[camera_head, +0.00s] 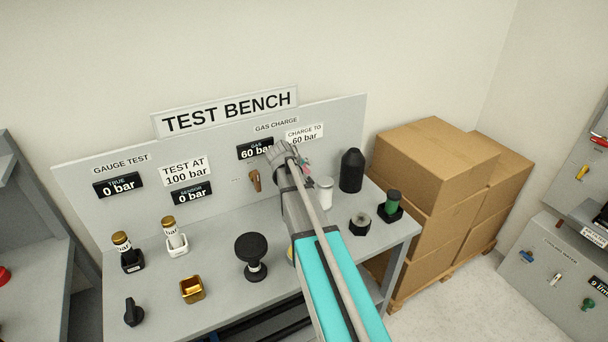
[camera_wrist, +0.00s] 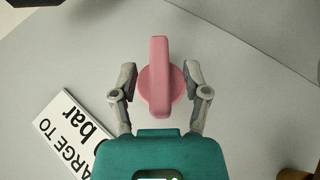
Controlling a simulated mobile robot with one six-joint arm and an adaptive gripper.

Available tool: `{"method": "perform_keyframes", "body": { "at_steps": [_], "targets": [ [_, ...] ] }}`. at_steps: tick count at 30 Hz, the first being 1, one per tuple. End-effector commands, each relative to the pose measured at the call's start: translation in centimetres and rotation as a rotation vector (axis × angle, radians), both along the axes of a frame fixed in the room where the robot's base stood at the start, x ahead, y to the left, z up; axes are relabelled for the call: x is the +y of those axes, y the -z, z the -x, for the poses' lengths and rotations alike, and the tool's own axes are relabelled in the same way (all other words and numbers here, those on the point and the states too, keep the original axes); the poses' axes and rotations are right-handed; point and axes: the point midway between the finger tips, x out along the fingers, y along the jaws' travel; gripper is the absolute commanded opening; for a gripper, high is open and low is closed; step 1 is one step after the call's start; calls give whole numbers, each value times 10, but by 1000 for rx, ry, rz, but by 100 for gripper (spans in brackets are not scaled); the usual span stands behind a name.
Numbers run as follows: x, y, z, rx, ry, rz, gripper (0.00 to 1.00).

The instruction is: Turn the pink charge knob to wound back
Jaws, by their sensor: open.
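The pink charge knob (camera_wrist: 160,78) is in the middle of the wrist view, a round disc with a raised bar across it. The bar runs up and down in that view. My gripper (camera_wrist: 160,84) is open, with one finger on each side of the knob and a gap between each finger and the bar. Whether the fingers touch the disc's rim, I cannot tell. In the head view my gripper is at the bench's back panel (camera_head: 222,178), and my arm hides most of the knob. The gas display (camera_head: 255,148) reads 60 bar.
A "charge to 60 bar" sign (camera_head: 305,133) is beside the knob. A brown lever (camera_head: 255,180) is left of my gripper. A white cylinder (camera_head: 324,192) and a black bottle (camera_head: 351,170) stand close by on the right. Cardboard boxes (camera_head: 430,190) are right of the bench.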

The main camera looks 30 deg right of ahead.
Motion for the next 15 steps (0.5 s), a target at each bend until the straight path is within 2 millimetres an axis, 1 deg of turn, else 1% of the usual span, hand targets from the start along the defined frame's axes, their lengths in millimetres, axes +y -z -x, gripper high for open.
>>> {"method": "perform_keyframes", "body": {
  "at_steps": [1,6,15],
  "targets": [
    [-3,6,-3,0,0,0,60],
    [-9,12,-6,0,0,0,60],
    [-10,13,-7,1,-1,0,60]
  ]
}}
